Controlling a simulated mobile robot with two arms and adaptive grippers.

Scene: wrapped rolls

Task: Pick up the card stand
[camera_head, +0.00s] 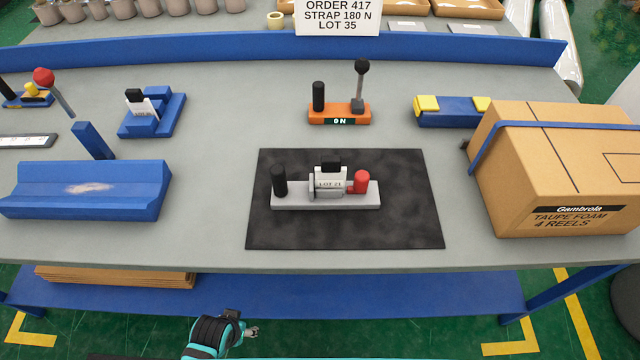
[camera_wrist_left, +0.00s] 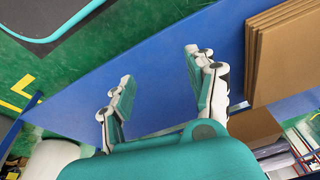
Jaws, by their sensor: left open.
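A small blue stepped stand (camera_head: 155,115) holds a white card (camera_head: 143,110) with lettering and a black block on top. It sits at the back left of the grey table (camera_head: 220,120). A second card, reading LOT 21 (camera_head: 330,184), is on a grey fixture (camera_head: 300,197) with a black post and a red knob, on a black mat (camera_head: 400,220). I cannot tell which is meant as the card stand. My left gripper (camera_head: 251,332) is below the table's front edge, far from both; in the left wrist view (camera_wrist_left: 160,68) its fingers are apart and empty.
A cardboard box (camera_head: 560,150) stands at the right. A blue V-shaped cradle (camera_head: 85,190) lies front left. An orange ON fixture (camera_head: 340,113) with a lever stands behind the mat. Flat cardboard (camera_wrist_left: 285,55) lies on the lower blue shelf (camera_wrist_left: 70,95) beside my left gripper.

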